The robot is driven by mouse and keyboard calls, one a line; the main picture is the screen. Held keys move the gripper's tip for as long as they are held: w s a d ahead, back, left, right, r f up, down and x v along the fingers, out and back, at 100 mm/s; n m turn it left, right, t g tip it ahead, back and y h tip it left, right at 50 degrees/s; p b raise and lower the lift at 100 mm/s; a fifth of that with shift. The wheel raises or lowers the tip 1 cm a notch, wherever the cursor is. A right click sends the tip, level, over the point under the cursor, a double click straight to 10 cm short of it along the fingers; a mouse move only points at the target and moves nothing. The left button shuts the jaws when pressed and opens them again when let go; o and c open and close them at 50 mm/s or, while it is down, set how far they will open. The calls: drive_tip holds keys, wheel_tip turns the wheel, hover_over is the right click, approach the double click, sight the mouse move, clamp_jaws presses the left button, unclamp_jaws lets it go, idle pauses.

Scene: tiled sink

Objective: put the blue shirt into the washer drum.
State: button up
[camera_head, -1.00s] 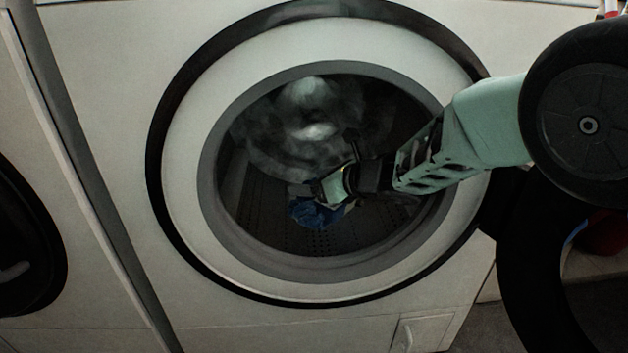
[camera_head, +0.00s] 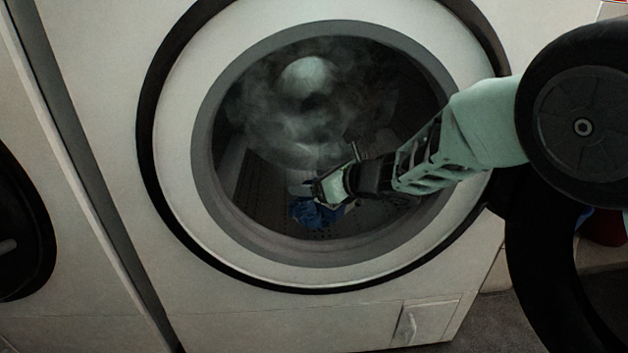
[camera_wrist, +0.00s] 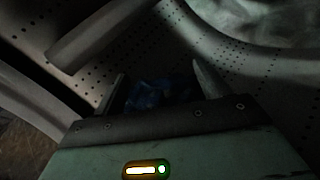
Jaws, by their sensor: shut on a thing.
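The blue shirt (camera_head: 316,214) is a crumpled dark blue bundle inside the washer drum (camera_head: 255,190), low in the opening. My gripper (camera_head: 316,192) reaches in through the round door opening from the right and is shut on the shirt. In the wrist view the shirt (camera_wrist: 158,93) shows between the two fingers, with the perforated drum wall (camera_wrist: 130,45) around it. The gripper body hides part of the shirt. Whether the shirt touches the drum floor is hard to tell.
The open dark door (camera_head: 530,270) stands at the right, below my arm. Another machine's dark round door (camera_head: 22,230) is at the far left. A drum rib (camera_wrist: 95,35) crosses the wrist view.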

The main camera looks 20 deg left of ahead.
drive_tip(key=o, duration=1.2)
drive_tip(key=shift+c, duration=0.2)
